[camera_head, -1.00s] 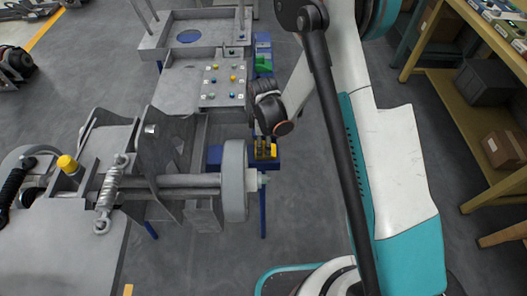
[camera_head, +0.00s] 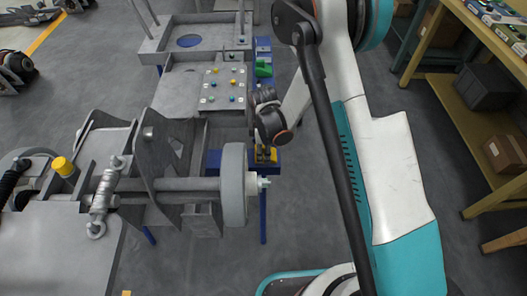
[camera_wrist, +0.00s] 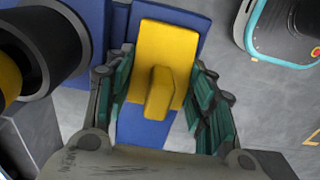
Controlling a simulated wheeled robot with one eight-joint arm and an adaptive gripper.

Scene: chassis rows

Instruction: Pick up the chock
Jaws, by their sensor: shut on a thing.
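The chock is a yellow block with a raised ridge in its middle. In the wrist view the chock (camera_wrist: 152,48) lies between the two green-padded fingers of my gripper (camera_wrist: 160,85), which is shut on it. A blue surface (camera_wrist: 205,20) shows behind and below the chock. In the head view only a small yellow part of the chock (camera_head: 262,156) shows under my gripper, on or just above the blue stand (camera_head: 215,160). I cannot tell if the chock touches the stand. My wrist hides most of it there.
A grey wheel (camera_head: 233,184) on an axle stands close to the left and front of the chock. A green object (camera_head: 263,67) sits farther back on a blue strip. A wooden shelf (camera_head: 445,90) stands at the right. Bare floor lies right of the stand.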

